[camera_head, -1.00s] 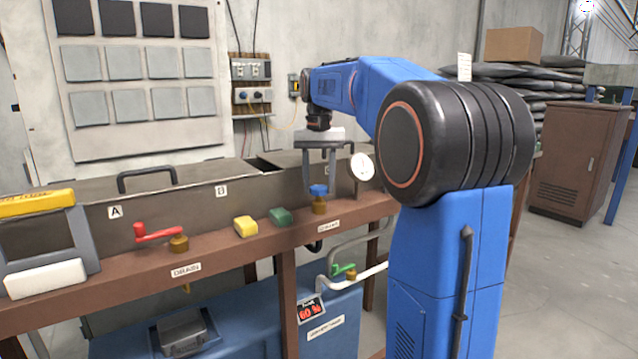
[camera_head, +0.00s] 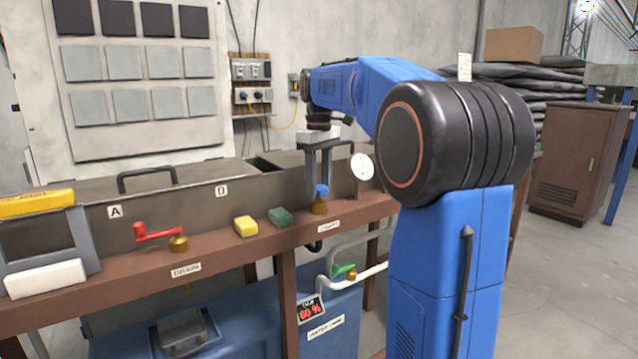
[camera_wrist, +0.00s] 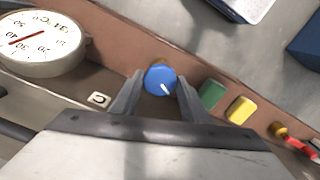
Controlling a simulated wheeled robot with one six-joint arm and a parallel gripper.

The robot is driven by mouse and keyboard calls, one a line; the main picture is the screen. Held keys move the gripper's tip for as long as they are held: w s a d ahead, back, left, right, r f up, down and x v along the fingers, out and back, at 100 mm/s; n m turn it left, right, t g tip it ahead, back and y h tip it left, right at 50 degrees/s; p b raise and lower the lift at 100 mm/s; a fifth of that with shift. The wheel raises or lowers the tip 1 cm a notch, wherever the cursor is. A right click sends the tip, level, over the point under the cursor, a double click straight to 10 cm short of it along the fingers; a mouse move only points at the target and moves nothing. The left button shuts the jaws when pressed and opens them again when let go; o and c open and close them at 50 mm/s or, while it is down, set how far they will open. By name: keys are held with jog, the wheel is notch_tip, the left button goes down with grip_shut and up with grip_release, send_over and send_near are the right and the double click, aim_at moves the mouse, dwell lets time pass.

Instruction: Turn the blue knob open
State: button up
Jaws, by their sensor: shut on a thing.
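The blue knob (camera_head: 321,190) sits on a brass valve body on the brown ledge, above a label. In the wrist view the knob (camera_wrist: 160,80) is round with a white pointer mark slanting toward the lower right. My gripper (camera_head: 318,190) reaches down from above with its fingers around the knob. In the wrist view my gripper (camera_wrist: 158,84) has one finger on each side of the knob, shut on it. In the head view the fingers partly hide the knob's sides.
A round dial gauge (camera_head: 362,167) stands close to the right of the knob. Green (camera_head: 281,217) and yellow (camera_head: 246,226) blocks lie to its left on the ledge (camera_head: 220,253). A red-handled valve (camera_head: 158,233) is farther left. A green-handled valve (camera_head: 344,270) sits below on a white pipe.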

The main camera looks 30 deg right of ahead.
aim_at(319, 186)
jog(key=shift+r+n, duration=0.1)
jog(key=shift+n, duration=1.1)
jog(key=o, duration=0.8)
notch_tip(319, 186, up, 17)
jog(key=shift+r, duration=0.15)
